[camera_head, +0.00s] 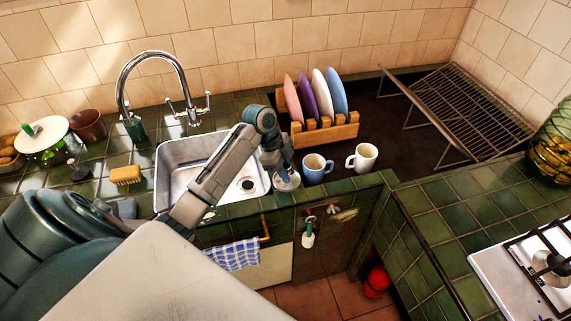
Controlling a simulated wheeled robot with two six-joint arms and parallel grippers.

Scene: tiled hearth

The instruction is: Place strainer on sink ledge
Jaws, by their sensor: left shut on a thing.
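The strainer (287,182) is a small, pale round thing just right of the sink basin, over the green tiled ledge (268,203). My left gripper (284,168) reaches over the basin from the left and is shut on the strainer, pointing down. I cannot tell whether the strainer touches the tiles. The white sink (172,172) is partly hidden by my left arm; its dark drain shows. My right gripper is not in view.
A blue mug (315,171) and a white mug (364,157) stand close to the right of the strainer. Behind is a wooden rack (327,134) of plates. A chrome faucet (148,56) rises behind the sink. A yellow brush (126,175) lies left of it.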

